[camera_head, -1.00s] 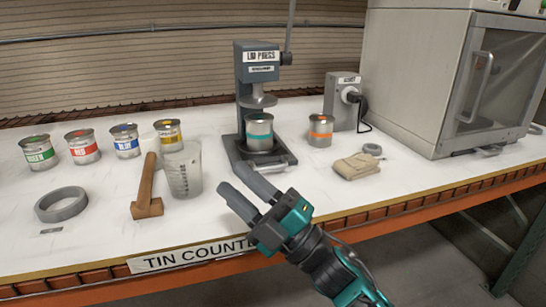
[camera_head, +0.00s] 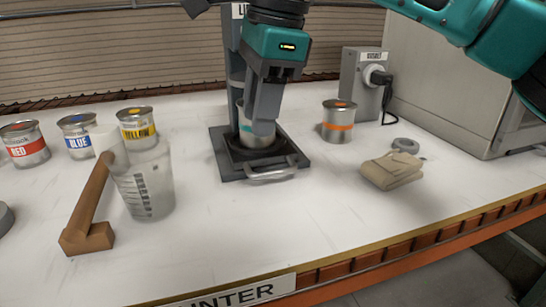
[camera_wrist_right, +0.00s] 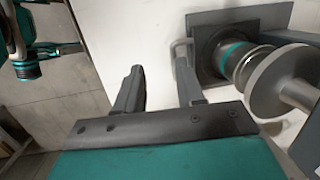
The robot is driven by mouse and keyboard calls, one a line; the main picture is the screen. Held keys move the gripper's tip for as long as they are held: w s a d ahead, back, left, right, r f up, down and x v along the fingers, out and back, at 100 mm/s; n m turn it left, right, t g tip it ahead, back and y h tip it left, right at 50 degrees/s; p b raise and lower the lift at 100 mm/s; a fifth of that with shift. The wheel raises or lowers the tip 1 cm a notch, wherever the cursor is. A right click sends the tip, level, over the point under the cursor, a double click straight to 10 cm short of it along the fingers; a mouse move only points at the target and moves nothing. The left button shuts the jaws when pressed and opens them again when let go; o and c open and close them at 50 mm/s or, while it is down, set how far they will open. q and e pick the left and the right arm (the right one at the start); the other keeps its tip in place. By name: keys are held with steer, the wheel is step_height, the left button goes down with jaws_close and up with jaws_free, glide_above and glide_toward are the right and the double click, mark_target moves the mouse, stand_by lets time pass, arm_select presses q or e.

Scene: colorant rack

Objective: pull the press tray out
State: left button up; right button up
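The lid press (camera_head: 232,60) stands at the back, partly hidden behind my right gripper. Its dark press tray (camera_head: 228,163) lies at its foot with a light bar handle (camera_head: 271,176) at the front. A tin with a teal band (camera_head: 246,133) stands on the tray. My right gripper (camera_head: 258,128) points down in front of the tin, above the tray. In the right wrist view its fingers (camera_wrist_right: 160,82) are apart with nothing between them; the handle (camera_wrist_right: 183,52) is near the right-hand fingertip. My left gripper (camera_wrist_right: 60,48) seems to show at that view's left edge, its opening unclear.
A clear measuring cup (camera_head: 148,188), a wooden mallet (camera_head: 88,215) and colorant tins (camera_head: 78,137) are left. The counter front is clear.

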steer(key=w+d+r+t+h, duration=0.1)
steer(key=w+d+r, duration=0.1)
steer(key=b, duration=0.3)
glide_toward(272, 171)
steer(key=f, duration=0.4)
steer(key=w+f, duration=0.1)
steer(key=f, duration=0.1)
steer(key=shift+a, duration=0.3)
steer(key=shift+w+f, duration=0.15)
steer(key=shift+f, duration=0.65)
jaws_close()
arm_select(q)
steer(key=f, duration=0.2)
steer(key=w+f, duration=0.1)
steer(key=shift+d, duration=0.25)
steer(key=shift+s+f, duration=0.15)
